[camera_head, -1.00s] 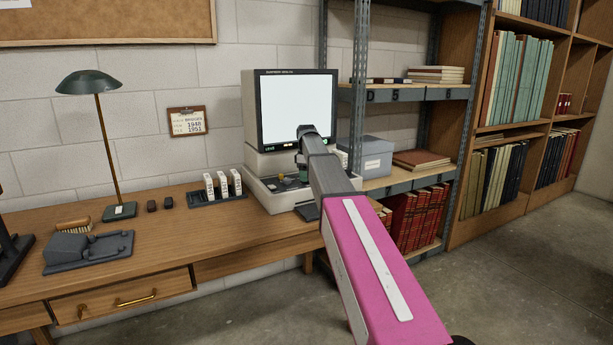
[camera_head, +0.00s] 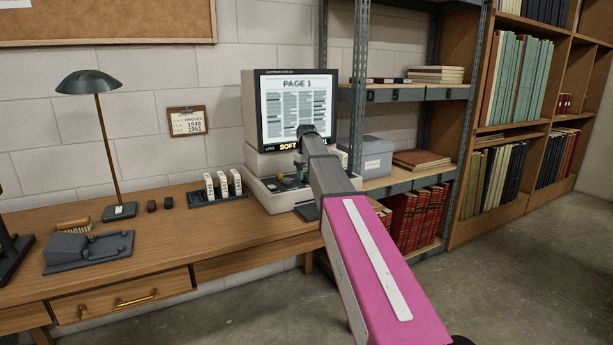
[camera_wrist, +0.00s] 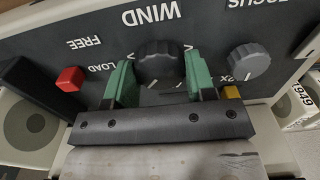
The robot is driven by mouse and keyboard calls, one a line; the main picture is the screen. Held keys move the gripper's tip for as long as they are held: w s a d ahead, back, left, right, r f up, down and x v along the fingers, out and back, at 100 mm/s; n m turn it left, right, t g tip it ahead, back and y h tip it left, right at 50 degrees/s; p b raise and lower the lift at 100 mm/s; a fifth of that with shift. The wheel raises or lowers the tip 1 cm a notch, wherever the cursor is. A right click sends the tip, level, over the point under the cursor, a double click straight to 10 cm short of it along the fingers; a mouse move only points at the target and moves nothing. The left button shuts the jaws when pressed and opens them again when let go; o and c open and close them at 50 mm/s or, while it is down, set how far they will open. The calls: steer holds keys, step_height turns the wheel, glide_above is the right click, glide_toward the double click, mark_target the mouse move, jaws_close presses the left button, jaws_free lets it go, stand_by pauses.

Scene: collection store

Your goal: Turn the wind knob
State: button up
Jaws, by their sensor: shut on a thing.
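The wind knob (camera_wrist: 158,62) is a dark ribbed dial under the upside-down word WIND in the wrist view. My gripper (camera_wrist: 158,80) has green fingers on either side of the knob and is shut on it. In the head view my arm hides the knob and most of my gripper. The microfilm reader (camera_head: 250,110) stands on the desk, and its lit screen (camera_head: 297,105) reads PAGE 1 above columns of text. The word SOFT shows at the screen's lower edge, partly covered by my arm.
In the wrist view a grey focus knob (camera_wrist: 249,62) is right of the wind knob, and a red block (camera_wrist: 70,79) is left by LOAD. A rack of film boxes (camera_head: 217,198), a lamp (camera_head: 91,85) and a grey device (camera_head: 88,252) stand on the desk. Shelving is at right.

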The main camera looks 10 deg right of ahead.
mark_target(307, 175)
steer(key=shift+m, duration=1.3)
steer(key=o, duration=0.9)
steer(key=shift+r, duration=0.1)
step_height(307, 175, up, 11)
steer(key=shift+f, duration=0.15)
steer(key=shift+s, duration=0.1)
